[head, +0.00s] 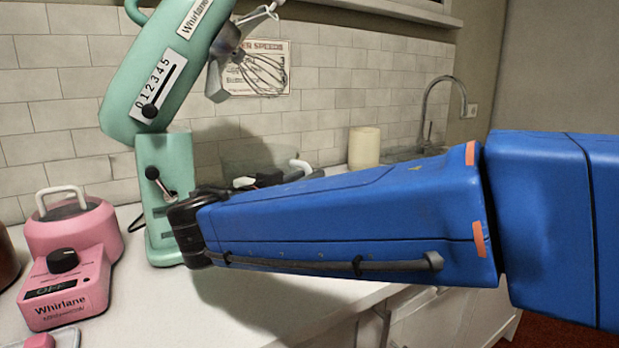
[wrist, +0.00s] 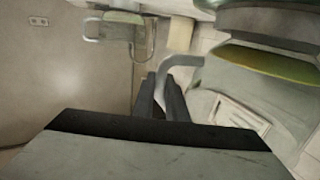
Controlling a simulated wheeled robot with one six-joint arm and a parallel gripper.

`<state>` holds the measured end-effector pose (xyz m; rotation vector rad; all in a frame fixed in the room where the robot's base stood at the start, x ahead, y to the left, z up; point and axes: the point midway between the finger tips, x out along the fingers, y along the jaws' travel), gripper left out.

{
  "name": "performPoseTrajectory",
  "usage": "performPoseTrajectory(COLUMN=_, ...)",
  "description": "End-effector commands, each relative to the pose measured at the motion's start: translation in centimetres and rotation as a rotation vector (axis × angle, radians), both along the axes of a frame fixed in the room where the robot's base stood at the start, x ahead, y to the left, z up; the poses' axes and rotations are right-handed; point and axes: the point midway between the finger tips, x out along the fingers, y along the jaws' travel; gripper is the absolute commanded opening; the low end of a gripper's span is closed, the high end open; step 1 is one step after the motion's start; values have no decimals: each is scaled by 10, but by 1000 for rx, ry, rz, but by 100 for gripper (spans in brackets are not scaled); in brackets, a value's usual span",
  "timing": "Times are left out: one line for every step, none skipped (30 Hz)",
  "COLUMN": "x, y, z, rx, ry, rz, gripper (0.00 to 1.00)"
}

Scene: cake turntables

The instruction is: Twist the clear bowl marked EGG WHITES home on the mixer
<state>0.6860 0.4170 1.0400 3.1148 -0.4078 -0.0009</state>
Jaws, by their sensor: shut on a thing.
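The green mixer (head: 165,180) stands on the counter at left centre with its head tilted up and a wire whisk (head: 262,72) hanging from it. A clear bowl (head: 258,155) shows behind my arm, beside the mixer column; its lower part is hidden. A pale handle (head: 300,167) stands up at its right. In the wrist view, the grey handle (wrist: 180,64) runs down between the dark fingers of my gripper (wrist: 160,92), which is shut on it. The bowl (wrist: 250,85) fills the right of that view. I can read no marking on it, and its seating is hidden.
A pink Whirlane unit (head: 68,285) reading OFF stands at the left front. A cream canister (head: 364,147) and a sink tap (head: 428,105) are at the back right. The counter (head: 230,305) is clear in front of my arm.

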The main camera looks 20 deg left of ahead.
Motion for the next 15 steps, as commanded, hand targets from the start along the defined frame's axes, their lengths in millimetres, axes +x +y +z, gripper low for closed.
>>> performPoseTrajectory(x=0, y=0, z=1, rx=1, ry=-1, rz=0, gripper=0)
performPoseTrajectory(x=0, y=0, z=1, rx=1, ry=-1, rz=0, gripper=0)
performPoseTrajectory(x=0, y=0, z=1, rx=1, ry=-1, rz=-2, gripper=0)
performPoseTrajectory(x=-1, y=0, z=1, rx=1, ry=-1, rz=-5, gripper=0)
performPoseTrajectory(x=-1, y=1, z=1, rx=1, ry=-1, rz=-10, gripper=0)
performPoseTrajectory(x=-2, y=1, z=1, rx=1, ry=-1, rz=-19, gripper=0)
performPoseTrajectory(x=-3, y=2, z=1, rx=0, ry=-2, rz=-27, gripper=0)
performPoseTrajectory(x=-4, y=3, z=1, rx=0, ry=-2, rz=-36, gripper=0)
performPoseTrajectory(x=-6, y=3, z=0, rx=0, ry=-2, rz=-50, gripper=0)
performPoseTrajectory(x=-7, y=4, z=0, rx=0, ry=-1, rz=-59, gripper=0)
performPoseTrajectory(x=-8, y=4, z=0, rx=0, ry=-1, rz=-68, gripper=0)
performPoseTrajectory(x=-10, y=4, z=0, rx=1, ry=-1, rz=-81, gripper=0)
performPoseTrajectory(x=-11, y=4, z=1, rx=1, ry=-1, rz=-89, gripper=0)
performPoseTrajectory(x=-11, y=5, z=1, rx=1, ry=-1, rz=-96, gripper=0)
performPoseTrajectory(x=-13, y=5, z=1, rx=1, ry=-1, rz=-106, gripper=0)
